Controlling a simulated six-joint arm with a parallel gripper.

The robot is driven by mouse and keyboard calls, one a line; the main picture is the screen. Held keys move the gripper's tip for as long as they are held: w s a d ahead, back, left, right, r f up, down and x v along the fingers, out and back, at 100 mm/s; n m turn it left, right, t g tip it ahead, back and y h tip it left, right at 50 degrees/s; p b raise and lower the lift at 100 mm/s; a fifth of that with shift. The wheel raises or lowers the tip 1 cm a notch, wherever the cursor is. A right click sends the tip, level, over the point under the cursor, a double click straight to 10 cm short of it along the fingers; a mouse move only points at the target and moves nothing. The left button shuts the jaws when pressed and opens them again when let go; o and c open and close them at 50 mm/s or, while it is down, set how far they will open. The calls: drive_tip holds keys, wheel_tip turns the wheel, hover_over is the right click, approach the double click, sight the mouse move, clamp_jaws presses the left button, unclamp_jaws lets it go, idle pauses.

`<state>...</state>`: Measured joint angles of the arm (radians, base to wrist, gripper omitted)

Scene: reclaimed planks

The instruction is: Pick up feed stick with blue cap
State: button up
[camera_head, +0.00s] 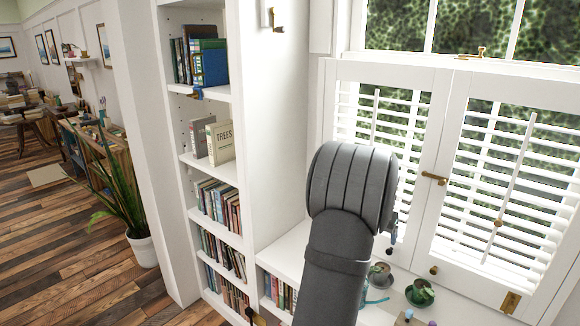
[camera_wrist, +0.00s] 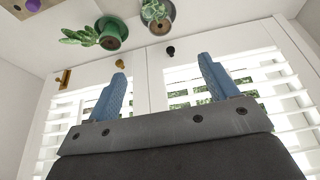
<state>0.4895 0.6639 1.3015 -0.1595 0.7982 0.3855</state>
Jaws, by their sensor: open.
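In the head view, a small light blue top (camera_head: 408,313) shows at the bottom edge on the white window shelf; it may be the blue cap of the feed stick, but it is too small and cut off to be sure. A purple top (camera_head: 432,323) is beside it; a purple top also shows at the upper left of the wrist view (camera_wrist: 33,5). My gripper (camera_wrist: 162,68) is open, with its two blue fingers apart and nothing between them. It faces the window shutters, away from these tops. My arm hides most of it in the head view.
A green pot with a succulent (camera_head: 420,292) and a grey pot (camera_head: 380,275) stand on the shelf. A teal item (camera_head: 372,297) lies near my arm. White shutters (camera_head: 505,190) rise behind. A bookcase (camera_head: 215,175) stands to the left.

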drive_tip(key=c, duration=0.6)
drive_tip(key=n+g+h, duration=0.1)
drive_tip(key=n+g, duration=0.3)
drive_tip(key=n, duration=2.1)
approach(410, 311)
drive_tip(key=shift+x, duration=5.1)
